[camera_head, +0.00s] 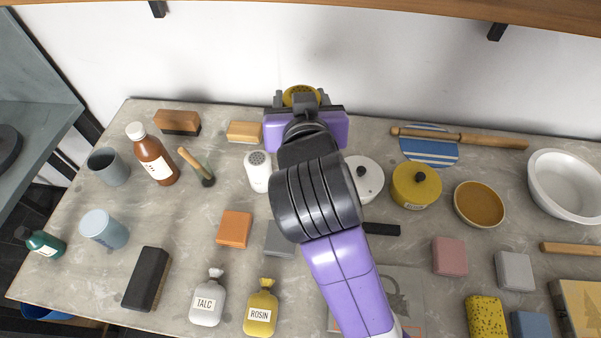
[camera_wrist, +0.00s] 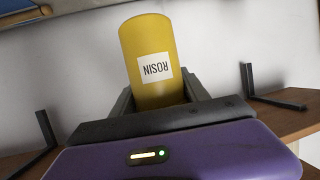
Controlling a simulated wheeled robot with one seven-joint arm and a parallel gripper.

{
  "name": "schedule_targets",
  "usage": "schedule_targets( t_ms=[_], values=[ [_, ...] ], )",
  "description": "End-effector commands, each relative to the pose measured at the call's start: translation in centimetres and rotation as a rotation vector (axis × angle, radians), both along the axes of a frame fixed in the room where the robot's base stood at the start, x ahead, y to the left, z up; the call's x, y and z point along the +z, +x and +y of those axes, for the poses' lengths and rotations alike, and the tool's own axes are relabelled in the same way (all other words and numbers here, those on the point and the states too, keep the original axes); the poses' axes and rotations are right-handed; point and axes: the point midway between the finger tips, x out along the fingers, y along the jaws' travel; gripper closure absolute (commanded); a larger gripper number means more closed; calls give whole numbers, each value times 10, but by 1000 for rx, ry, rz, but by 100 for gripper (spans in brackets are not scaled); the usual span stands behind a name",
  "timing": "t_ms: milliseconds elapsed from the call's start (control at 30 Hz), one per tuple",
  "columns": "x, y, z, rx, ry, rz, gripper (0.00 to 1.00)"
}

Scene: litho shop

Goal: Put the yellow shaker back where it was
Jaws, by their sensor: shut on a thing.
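The yellow shaker (camera_wrist: 148,42) is a yellow cylinder with a white ROSIN label, which reads upside down in the wrist view. My gripper (camera_wrist: 160,95) is shut on it, with one dark finger on each side. In the head view only the shaker's round yellow top (camera_head: 300,95) shows, near the wall at the back of the table, beyond my gripper (camera_head: 304,103). My gripper hides most of its body. A white shaker (camera_head: 257,170) with a dotted top stands on the table just left of my arm.
The grey stone table (camera_head: 210,262) is crowded. A tan block (camera_head: 245,131) lies left of my gripper. A white lidded pot (camera_head: 364,178) and a yellow lidded pot (camera_head: 416,187) stand to the right. A brown bottle (camera_head: 153,156) is at left. A wooden shelf (camera_head: 400,14) runs above.

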Motion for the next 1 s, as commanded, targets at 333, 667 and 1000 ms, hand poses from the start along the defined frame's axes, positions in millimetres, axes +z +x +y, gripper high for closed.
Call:
schedule_targets(
  t_ms=[333,667,1000],
  values=[
    [-81,-1,-1,-1,-5,8,89],
    [-144,0,-1,-1,-3,3,89],
    [-180,0,0,-1,-1,3,89]
  ],
)
